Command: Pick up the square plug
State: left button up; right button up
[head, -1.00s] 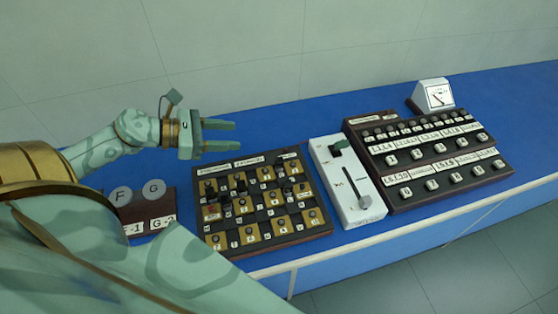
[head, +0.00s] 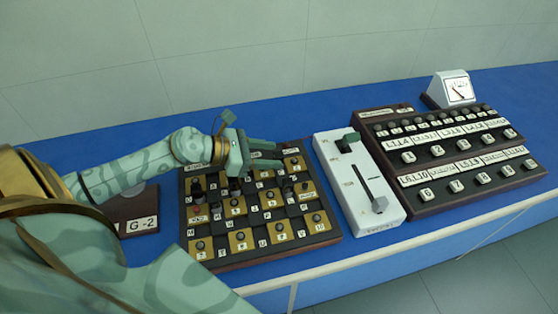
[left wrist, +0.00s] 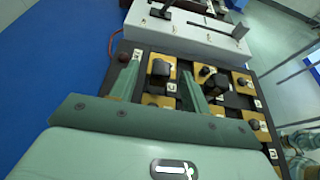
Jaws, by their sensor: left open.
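My left gripper (head: 270,154) is open and empty above the far edge of the checkered plug board (head: 275,243), its fingers pointing right. In the left wrist view its two fingers (left wrist: 160,77) reach over the board. A dark, boxy plug (left wrist: 160,68) stands between the fingers in that picture and looks like the square plug. Another dark plug (left wrist: 215,86) stands just right of the right finger. I cannot tell whether any finger touches a plug. In the head view the gripper hides part of the board's far row.
A white box with a slider (head: 352,190) stands close to the board's right side. Beyond it is a dark button panel (head: 440,168) with a white meter (head: 456,90) behind. A dark block labelled G-2 (head: 140,208) lies left of the board. Blue bench top is clear behind.

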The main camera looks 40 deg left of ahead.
aim_at(286, 163)
pick_arm(q)
jog(key=x, duration=0.5)
jog(key=shift+d+f, duration=0.1)
jog(key=shift+f, duration=0.1)
grip_shut()
